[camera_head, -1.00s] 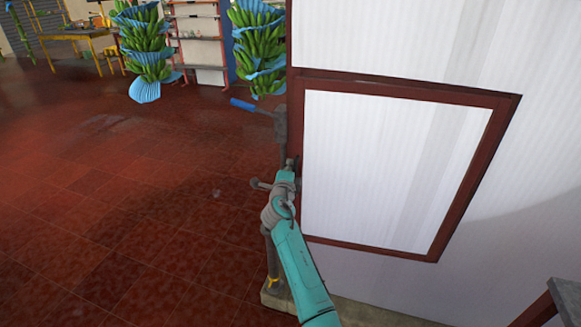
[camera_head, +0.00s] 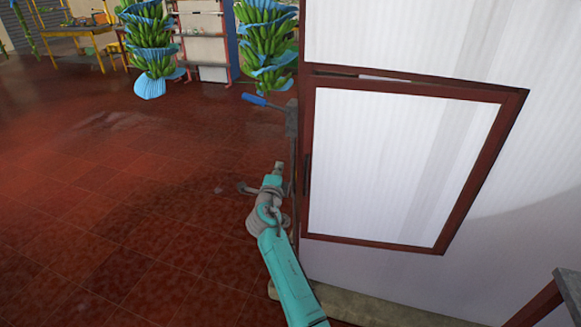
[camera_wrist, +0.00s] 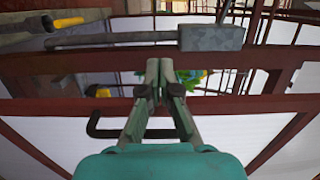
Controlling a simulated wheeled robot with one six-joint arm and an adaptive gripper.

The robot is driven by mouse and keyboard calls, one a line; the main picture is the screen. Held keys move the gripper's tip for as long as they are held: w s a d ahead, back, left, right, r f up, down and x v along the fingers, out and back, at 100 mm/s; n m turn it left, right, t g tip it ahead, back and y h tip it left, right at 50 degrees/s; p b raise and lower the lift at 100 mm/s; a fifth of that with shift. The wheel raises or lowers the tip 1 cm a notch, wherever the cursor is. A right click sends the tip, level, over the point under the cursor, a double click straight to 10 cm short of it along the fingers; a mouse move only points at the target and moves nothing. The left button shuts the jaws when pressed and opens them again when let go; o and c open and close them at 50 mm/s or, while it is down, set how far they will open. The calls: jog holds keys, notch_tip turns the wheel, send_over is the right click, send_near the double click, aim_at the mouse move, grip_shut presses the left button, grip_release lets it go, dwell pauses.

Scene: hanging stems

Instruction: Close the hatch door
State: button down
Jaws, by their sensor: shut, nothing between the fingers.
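The hatch door (camera_head: 395,165) is a white ribbed panel in a dark red-brown frame, set in the white wall at the right of the head view. A narrow gap with a pale strip shows along its top edge, so it looks slightly ajar. A small dark handle sits on its left side (camera_head: 307,170). My gripper (camera_head: 278,166) is shut and empty, just left of the door's left edge. In the wrist view my shut fingers (camera_wrist: 159,72) overlap a red-brown frame bar; whether they touch it I cannot tell. A dark bent handle (camera_wrist: 105,122) shows beside them.
A post with a blue-handled lever (camera_head: 262,101) stands close behind my gripper. Banana bunches with blue sheets (camera_head: 152,42) hang at the back. A grey-topped table corner (camera_head: 570,290) is at the lower right. The red tiled floor (camera_head: 110,200) on the left is open.

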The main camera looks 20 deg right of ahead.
jog(key=a, duration=0.4)
jog(key=n+t+y, duration=0.1)
jog(key=n+y, duration=0.1)
send_near(305, 183)
jog(key=x, duration=0.7)
jog(key=shift+w+d+r, duration=0.1)
dwell(0.5)
